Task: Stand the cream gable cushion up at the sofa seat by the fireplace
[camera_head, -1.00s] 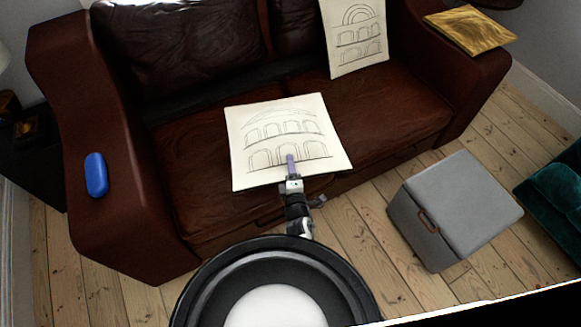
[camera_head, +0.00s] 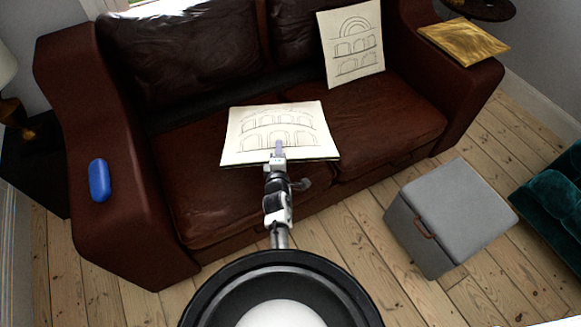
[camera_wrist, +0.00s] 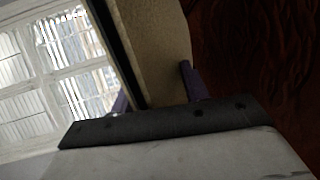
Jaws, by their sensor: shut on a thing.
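A cream cushion (camera_head: 262,124) printed with arches and a gable-like top line is over the left part of the brown leather sofa (camera_head: 388,112). My gripper (camera_head: 279,150) is shut on its near edge. In the wrist view the cushion (camera_wrist: 162,45) stands edge-on between the purple fingers of my gripper (camera_wrist: 158,92). Whether the cushion touches the seat is hard to tell. A second cream cushion (camera_head: 351,45) with an arch drawing stands against the sofa back on the right. No fireplace shows.
A blue rounded case (camera_head: 99,180) lies on the left armrest and a gold cushion (camera_head: 464,41) on the right one. A grey storage cube (camera_head: 452,212) stands on the floorboards at the right, near a teal seat (camera_head: 553,190).

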